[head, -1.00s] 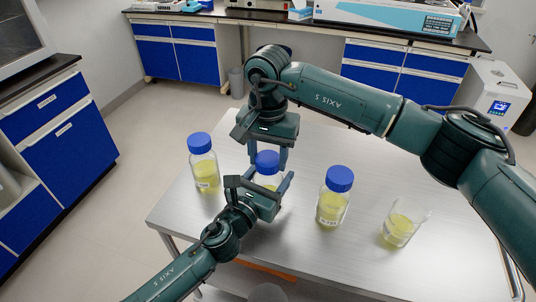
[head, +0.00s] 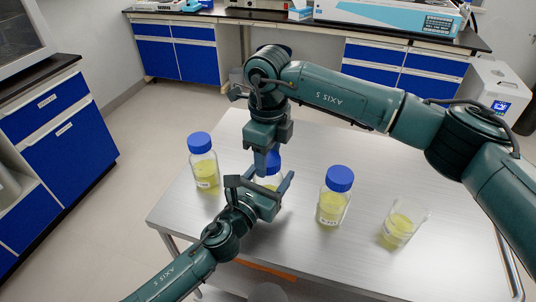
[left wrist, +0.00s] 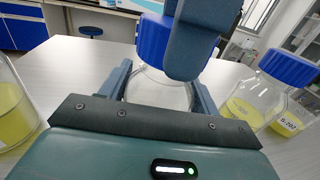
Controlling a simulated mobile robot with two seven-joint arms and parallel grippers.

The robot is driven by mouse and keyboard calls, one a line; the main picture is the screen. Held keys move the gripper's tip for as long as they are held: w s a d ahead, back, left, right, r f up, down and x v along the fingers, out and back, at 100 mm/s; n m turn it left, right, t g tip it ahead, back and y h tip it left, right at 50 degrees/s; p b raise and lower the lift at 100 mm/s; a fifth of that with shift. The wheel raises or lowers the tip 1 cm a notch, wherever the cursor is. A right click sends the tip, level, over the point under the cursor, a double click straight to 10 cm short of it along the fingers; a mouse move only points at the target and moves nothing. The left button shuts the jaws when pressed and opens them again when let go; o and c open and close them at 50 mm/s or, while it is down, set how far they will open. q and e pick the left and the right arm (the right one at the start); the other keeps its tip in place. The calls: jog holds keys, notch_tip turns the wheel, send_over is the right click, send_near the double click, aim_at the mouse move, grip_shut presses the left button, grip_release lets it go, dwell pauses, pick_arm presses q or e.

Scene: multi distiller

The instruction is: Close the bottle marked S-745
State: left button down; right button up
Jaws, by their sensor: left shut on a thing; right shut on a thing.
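The middle bottle (head: 268,182) holds yellow liquid and stands upright on the steel table. Its label is hidden, so I cannot read its mark. My left gripper (head: 272,190) is shut around its glass body, which also shows in the left wrist view (left wrist: 158,92). A blue cap (head: 274,160) is at the bottle's top, also seen in the left wrist view (left wrist: 153,40). My right gripper (head: 266,160) comes down from above and is shut on this cap. I cannot tell how tightly the cap sits.
One blue-capped bottle (head: 204,168) stands left and another (head: 333,204) stands right; the wrist view shows a label like S-707 on one bottle (left wrist: 262,100). An open beaker (head: 400,228) with yellow liquid is further right. The table's (head: 370,180) back right is clear.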

pick_arm(q)
jog(key=shift+w+a, duration=0.1)
pick_arm(e)
jog(key=m, duration=0.6)
jog(key=shift+m, duration=0.4)
jog(key=m, duration=0.8)
jog(key=o, duration=1.2)
jog(key=shift+c, duration=0.2)
notch_tip(320, 180, up, 12)
